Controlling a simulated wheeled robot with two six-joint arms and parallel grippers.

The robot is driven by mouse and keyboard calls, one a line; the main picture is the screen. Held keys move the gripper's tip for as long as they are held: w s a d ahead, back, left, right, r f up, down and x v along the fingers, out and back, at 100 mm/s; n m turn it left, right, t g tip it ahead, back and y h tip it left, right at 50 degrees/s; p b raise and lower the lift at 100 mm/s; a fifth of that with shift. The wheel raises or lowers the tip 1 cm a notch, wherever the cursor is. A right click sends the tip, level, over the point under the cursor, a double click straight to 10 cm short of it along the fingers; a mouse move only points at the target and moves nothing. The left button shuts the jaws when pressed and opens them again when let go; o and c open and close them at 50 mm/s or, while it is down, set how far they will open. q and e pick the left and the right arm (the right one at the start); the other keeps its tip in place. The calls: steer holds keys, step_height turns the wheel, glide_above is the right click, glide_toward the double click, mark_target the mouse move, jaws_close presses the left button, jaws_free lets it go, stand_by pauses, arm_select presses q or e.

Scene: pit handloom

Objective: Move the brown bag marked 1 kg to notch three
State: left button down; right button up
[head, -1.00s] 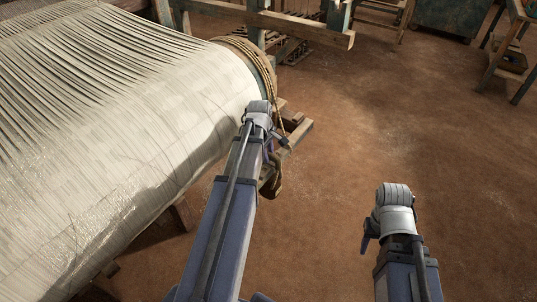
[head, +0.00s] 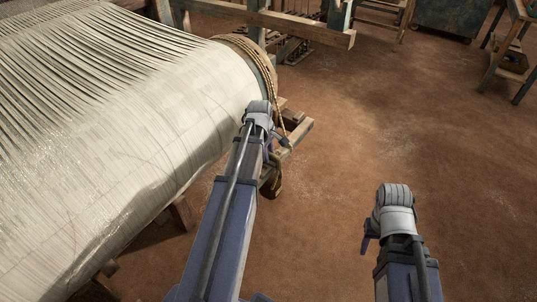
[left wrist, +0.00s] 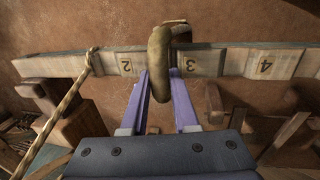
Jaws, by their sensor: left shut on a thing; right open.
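A wooden beam (left wrist: 222,62) with notches and number labels 2, 3 and 4 crosses the left wrist view. A brown bag (left wrist: 158,62) lies across it between labels 2 and 3, close beside the 3. My left gripper (left wrist: 160,85) is shut on the bag, with a purple finger on each side of it. In the head view the bag (head: 273,187) hangs low by the beam (head: 296,138), and my left gripper (head: 268,152) is mostly hidden behind its own wrist. No 1 kg mark is visible. My right gripper (head: 367,238) is open and apart over the floor.
A rope (left wrist: 68,110) is tied around the beam left of label 2; it runs to the loom's roller. The loom's wide pale warp (head: 110,130) fills the left of the head view.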

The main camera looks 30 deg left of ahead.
arm_select(q)
steer(key=c, duration=0.6)
jaws_free()
step_height(320, 180, up, 8)
steer(key=s+p, duration=0.1)
steer(key=p, duration=0.6)
steer(key=shift+s+f+p, duration=0.2)
steer(key=shift+s+p, duration=0.05)
steer(key=shift+p, duration=0.05)
